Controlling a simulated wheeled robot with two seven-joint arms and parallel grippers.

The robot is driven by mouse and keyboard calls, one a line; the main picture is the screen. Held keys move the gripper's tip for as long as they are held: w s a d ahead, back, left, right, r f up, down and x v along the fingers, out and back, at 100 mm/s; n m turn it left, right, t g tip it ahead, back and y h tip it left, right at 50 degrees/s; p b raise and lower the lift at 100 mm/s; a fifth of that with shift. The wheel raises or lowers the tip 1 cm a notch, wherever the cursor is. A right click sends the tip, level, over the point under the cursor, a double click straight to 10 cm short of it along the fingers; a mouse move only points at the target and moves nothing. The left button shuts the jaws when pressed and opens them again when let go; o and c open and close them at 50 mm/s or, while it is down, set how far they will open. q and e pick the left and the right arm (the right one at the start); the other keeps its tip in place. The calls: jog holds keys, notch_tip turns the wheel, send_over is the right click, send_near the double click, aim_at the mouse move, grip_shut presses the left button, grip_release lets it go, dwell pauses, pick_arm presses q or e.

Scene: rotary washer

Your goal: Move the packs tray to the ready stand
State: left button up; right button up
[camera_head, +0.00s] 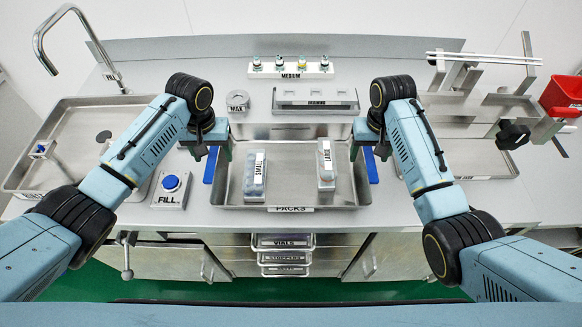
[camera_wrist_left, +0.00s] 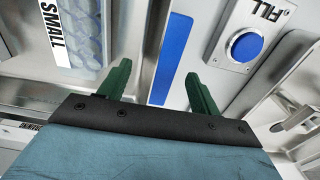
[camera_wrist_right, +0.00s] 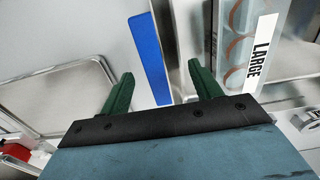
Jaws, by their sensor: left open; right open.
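The packs tray (camera_head: 285,196) is a grey metal tray labelled PACKS, flat in the middle of the counter. It holds a SMALL pack (camera_head: 255,178) and a LARGE pack (camera_head: 326,168). Blue handles stand at its left (camera_head: 211,165) and right (camera_head: 370,166) sides. My left gripper (camera_head: 211,152) is open over the left handle, which shows between its fingers in the left wrist view (camera_wrist_left: 172,55). My right gripper (camera_head: 370,152) is open over the right handle, which shows between its fingers in the right wrist view (camera_wrist_right: 150,58). Contact cannot be told. No ready stand label is legible.
A blue FILL button (camera_head: 171,185) is left of the tray, beside a sink (camera_head: 70,130) with a tap. At right are a metal apparatus (camera_head: 465,75) and a red bin (camera_head: 562,95).

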aim_at(214, 160)
pick_arm(q)
jog(key=shift+f, duration=2.3)
pick_arm(e)
jog(key=shift+f, duration=2.2)
pick_arm(q)
grip_shut()
pick_arm(e)
grip_shut()
pick_arm(q)
jog(key=shift+a+r, duration=0.1)
pick_arm(e)
jog(key=shift+r, duration=0.1)
